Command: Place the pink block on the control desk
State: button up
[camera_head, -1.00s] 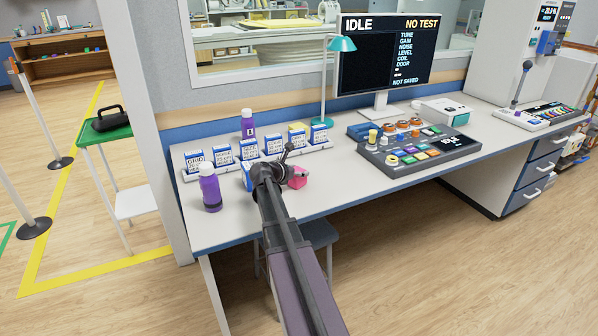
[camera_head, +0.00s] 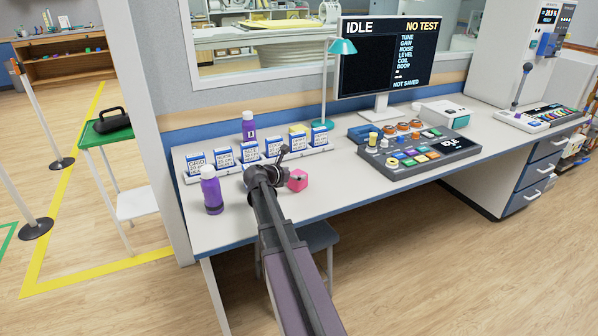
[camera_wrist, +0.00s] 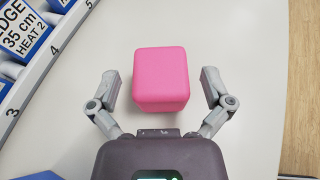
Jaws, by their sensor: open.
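The pink block (camera_head: 298,180) rests on the white top of the control desk (camera_head: 350,190), near its front edge. In the wrist view the pink block (camera_wrist: 161,78) lies between my two fingers, with a gap on each side. My gripper (camera_wrist: 166,88) is open and holds nothing. In the head view my arm reaches over the desk's front edge, and my gripper (camera_head: 280,172) is just left of the block, its fingers partly hidden by the wrist.
A numbered rack (camera_head: 190,179) of labelled blue-and-white boxes stands behind the block. Purple bottles (camera_head: 211,190) (camera_head: 248,126) stand to the left and behind. A button console (camera_head: 420,150), teal lamp (camera_head: 341,46) and monitor (camera_head: 385,62) are to the right. Desk space between block and console is clear.

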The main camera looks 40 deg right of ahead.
jog(key=p+v, duration=0.3)
jog(key=v, duration=0.6)
jog(key=shift+a, duration=0.1)
dwell(0.5)
